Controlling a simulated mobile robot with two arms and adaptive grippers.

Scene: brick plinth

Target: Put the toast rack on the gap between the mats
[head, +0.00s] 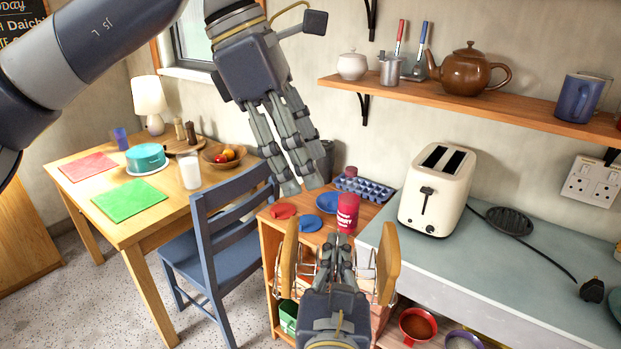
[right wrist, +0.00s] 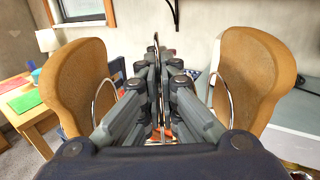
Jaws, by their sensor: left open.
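The toast rack, with two wooden end panels (head: 388,268) and wire loops, is held up in front of the small wooden shelf unit. My right gripper (head: 337,245) is shut on its middle wire loop; in the right wrist view the fingers (right wrist: 160,75) close around that loop between the wooden ends (right wrist: 252,75). The red mat (head: 88,166) and the green mat (head: 129,199) lie on the wooden table at the left, with a strip of bare wood (head: 103,182) between them. My left gripper (head: 303,187) is open and empty, above the shelf unit.
On the table (head: 170,205) stand a teal round item (head: 146,157) on a white plate, a white cup (head: 190,172), a fruit bowl (head: 223,157) and a lamp (head: 149,98). A blue chair (head: 213,225) stands between table and shelf unit. A toaster (head: 437,190) is at the right.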

